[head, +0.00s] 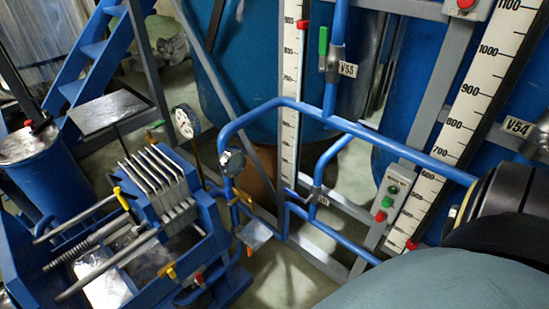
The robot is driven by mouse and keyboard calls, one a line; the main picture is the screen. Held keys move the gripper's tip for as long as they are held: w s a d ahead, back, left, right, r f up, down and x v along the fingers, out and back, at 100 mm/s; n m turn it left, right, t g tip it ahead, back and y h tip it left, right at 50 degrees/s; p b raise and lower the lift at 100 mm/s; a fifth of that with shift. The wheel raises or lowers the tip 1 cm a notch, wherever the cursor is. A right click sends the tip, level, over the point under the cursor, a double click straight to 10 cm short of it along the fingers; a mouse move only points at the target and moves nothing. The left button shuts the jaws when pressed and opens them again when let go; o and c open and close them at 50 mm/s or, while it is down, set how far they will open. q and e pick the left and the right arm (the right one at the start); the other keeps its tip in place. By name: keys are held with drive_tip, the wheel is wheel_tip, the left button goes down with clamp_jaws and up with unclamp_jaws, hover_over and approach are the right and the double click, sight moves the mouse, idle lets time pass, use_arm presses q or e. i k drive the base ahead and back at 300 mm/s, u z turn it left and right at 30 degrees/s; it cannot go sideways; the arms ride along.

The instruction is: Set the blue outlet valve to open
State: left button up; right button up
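Blue pipes (290,103) run across the middle. Yellow handles (121,197) show on the blue press-like machine at lower left. A small metal fitting (257,235) joins the blue pipe beside that machine. I cannot tell which of these, if any, is the blue outlet valve, or its setting. A dark rounded part at the right edge appears to be mine; no gripper fingers show.
Large blue tanks (255,50) stand behind the pipes, with white level scales (290,90). A button box (395,197) is on a grey post. The blue machine (215,262) fills the lower left. A bare floor patch (285,285) shows at bottom centre.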

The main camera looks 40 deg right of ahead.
sight(289, 191)
drive_tip(key=i, duration=0.6)
drive_tip(key=z, duration=2.5)
